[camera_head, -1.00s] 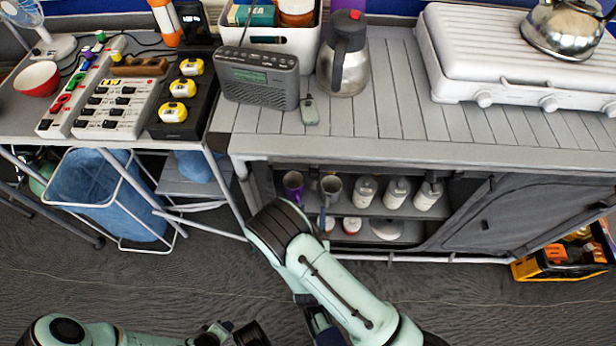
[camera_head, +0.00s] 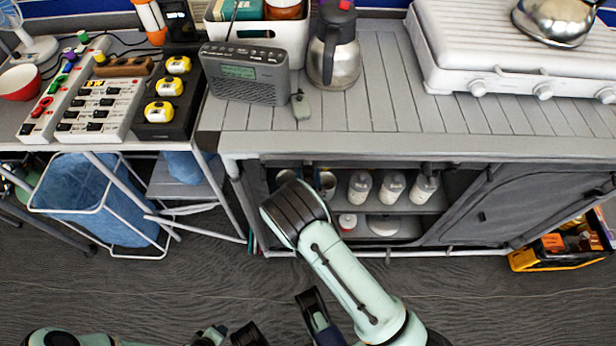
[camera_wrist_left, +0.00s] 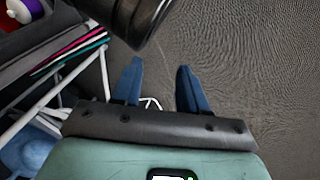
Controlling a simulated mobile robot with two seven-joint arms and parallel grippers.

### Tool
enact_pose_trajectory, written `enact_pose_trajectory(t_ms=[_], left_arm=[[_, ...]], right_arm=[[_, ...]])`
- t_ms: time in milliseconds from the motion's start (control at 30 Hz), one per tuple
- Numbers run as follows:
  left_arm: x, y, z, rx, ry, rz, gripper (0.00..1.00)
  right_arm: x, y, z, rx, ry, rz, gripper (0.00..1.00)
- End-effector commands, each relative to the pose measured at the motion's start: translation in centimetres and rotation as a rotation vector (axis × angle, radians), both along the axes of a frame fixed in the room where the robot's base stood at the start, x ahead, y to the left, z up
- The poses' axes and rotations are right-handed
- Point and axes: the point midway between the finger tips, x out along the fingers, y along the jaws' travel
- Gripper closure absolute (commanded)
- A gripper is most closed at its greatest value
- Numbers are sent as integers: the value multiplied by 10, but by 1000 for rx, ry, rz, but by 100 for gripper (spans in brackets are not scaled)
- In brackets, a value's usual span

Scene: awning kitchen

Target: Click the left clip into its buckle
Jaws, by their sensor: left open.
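I cannot make out a clip or a buckle in either view. My left gripper (camera_wrist_left: 158,85) is open and empty in the left wrist view. Its two blue fingers are apart, with bare floor beyond them and a dark part of my arm close above. In the head view my left arm lies low at the bottom left edge, and its fingers are not clear. My other arm rises from the bottom, its dark elbow in front of the shelf. Its gripper is not clear enough to read.
The left table holds a white switch panel (camera_head: 98,108), a red bowl (camera_head: 19,82) and several yellow items. The counter holds a radio (camera_head: 243,74), a jug (camera_head: 333,55) and a white stove (camera_head: 480,50). A blue bin (camera_head: 90,200) and open shelf (camera_head: 415,208) are below. The floor (camera_head: 180,290) is clear.

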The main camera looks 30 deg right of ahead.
Motion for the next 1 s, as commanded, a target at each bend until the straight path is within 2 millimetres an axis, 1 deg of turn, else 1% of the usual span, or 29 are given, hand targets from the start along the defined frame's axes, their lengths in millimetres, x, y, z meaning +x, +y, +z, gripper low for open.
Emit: enact_pose_trajectory(t_ms=[33, 67, 100, 133, 167, 333, 467, 567, 600, 733, 833, 1000], left_arm=[[0, 0, 0, 0, 0, 0, 57], [0, 0, 0, 0, 0, 0, 57], [0, 0, 0, 0, 0, 0, 57], [0, 0, 0, 0, 0, 0, 57], [0, 0, 0, 0, 0, 0, 57], [-1, -1, 3, -2, 2, -2, 57], [-9, -8, 17, -17, 17, -14, 57], [-19, -17, 35, -36, 38, -31, 57], [-25, -21, 42, -46, 54, -40, 57], [-46, -32, 55, -73, 110, -62, 57], [-54, -35, 58, -84, 132, -70, 57], [-54, -35, 55, -83, 133, -70, 57]], right_arm=[[0, 0, 0, 0, 0, 0, 66], [0, 0, 0, 0, 0, 0, 76], [0, 0, 0, 0, 0, 0, 89], [0, 0, 0, 0, 0, 0, 99], [0, 0, 0, 0, 0, 0, 100], [-2, 1, 3, 1, 1, 0, 100], [-8, 5, 16, 2, 1, 1, 100], [-15, 10, 34, 3, 1, 2, 100], [-17, 11, 41, 2, 2, 1, 100], [-22, 13, 58, 3, 1, 0, 100], [-23, 14, 61, 2, 1, 0, 100], [-23, 15, 59, 2, 3, 0, 100]])
